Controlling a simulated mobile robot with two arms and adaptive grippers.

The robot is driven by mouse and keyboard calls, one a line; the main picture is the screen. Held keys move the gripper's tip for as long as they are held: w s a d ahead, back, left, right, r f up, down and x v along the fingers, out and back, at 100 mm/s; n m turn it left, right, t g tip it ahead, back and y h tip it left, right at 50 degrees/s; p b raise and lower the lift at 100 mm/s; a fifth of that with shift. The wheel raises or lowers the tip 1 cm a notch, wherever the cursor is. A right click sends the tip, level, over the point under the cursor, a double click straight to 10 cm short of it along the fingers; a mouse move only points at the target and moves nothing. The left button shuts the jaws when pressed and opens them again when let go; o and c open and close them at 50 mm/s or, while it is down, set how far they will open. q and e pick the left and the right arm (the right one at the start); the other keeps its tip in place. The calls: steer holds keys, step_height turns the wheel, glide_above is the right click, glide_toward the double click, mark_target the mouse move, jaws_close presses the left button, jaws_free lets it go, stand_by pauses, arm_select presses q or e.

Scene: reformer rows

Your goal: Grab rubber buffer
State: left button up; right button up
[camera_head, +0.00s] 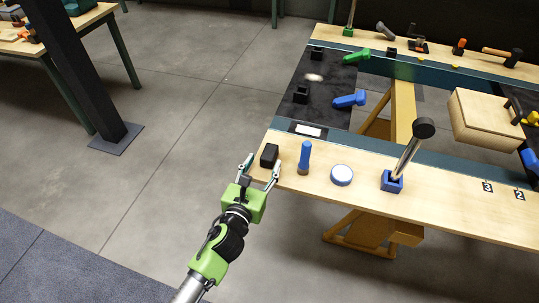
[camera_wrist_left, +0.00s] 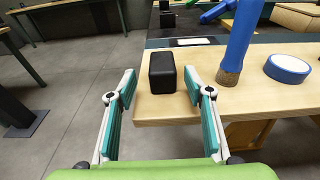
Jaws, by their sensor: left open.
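The rubber buffer appears to be the small black block (camera_head: 269,155) on the near left corner of the light wooden bench (camera_head: 440,206). In the left wrist view the black block (camera_wrist_left: 162,72) stands upright with rounded edges, just beyond and between the fingertips. My left gripper (camera_head: 261,166) is open, with its fingers on either side of the block's near end. In the left wrist view the left gripper (camera_wrist_left: 160,82) shows a wide gap between its fingers, with nothing held. My right gripper is not in view.
A blue-handled brush-like tool (camera_head: 305,158) stands close to the right of the block. A white and blue roll (camera_head: 342,175) and a lever in a blue base (camera_head: 392,181) stand further right. A dark pillar (camera_head: 75,75) rises at left. Open floor lies left of the bench.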

mark_target(269, 155)
arm_select(q)
steer(key=x, duration=0.5)
steer(key=shift+w+d+f, duration=0.2)
steer(key=shift+d, duration=0.1)
steer(key=c, duration=1.2)
